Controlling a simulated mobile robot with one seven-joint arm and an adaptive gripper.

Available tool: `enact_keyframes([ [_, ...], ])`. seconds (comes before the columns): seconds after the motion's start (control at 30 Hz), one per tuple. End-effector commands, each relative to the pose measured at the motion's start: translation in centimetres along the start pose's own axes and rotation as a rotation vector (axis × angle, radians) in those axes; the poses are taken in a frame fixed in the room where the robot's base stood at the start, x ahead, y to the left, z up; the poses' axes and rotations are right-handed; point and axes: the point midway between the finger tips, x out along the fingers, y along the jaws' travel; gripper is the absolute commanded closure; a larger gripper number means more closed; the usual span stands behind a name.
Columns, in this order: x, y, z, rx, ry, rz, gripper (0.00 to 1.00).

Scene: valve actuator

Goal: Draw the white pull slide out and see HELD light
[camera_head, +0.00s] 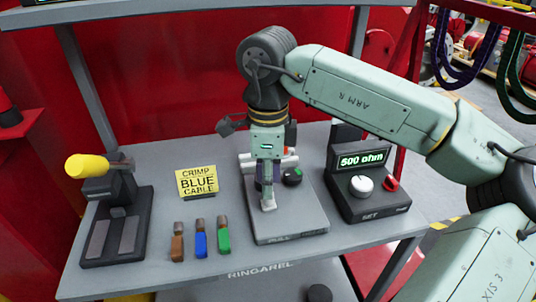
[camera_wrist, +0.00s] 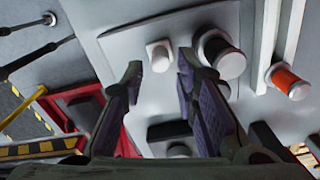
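The grey unit (camera_head: 300,215) with PULL lettered on its front edge stands mid-bench. A small white block (camera_head: 268,204), which looks like the pull slide, shows just below my gripper (camera_head: 266,186) in the head view. In the wrist view, a small white block (camera_wrist: 158,56) lies just beyond and between the fingertips of my gripper (camera_wrist: 160,70). The fingers are apart and nothing shows held; I cannot tell whether they touch it. I cannot read a HELD label or tell if a light is lit.
A meter box (camera_head: 368,180) reading 500 ohm, with white and red knobs, stands close on the right. Brown, blue (camera_head: 200,240) and green pieces lie left, before a yellow CRIMP BLUE CABLE sign (camera_head: 197,181). A yellow-handled tool (camera_head: 88,167) stands far left.

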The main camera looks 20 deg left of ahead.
Motion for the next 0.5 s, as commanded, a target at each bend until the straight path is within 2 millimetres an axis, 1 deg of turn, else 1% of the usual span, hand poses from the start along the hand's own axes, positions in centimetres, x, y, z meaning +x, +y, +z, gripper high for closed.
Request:
enact_keyframes([
  [0.1, 1.6, 0.0, 0.0, -0.001, -0.001, 0.002, 0.72],
  [0.2, 2.7, 0.0, 0.1, -0.001, -0.002, 0.001, 0.72],
  [0.33, 3.3, 0.0, 0.1, 0.000, -0.002, 0.000, 0.72],
  [0.5, 3.5, 0.0, 0.1, 0.000, -0.002, 0.000, 0.72],
])
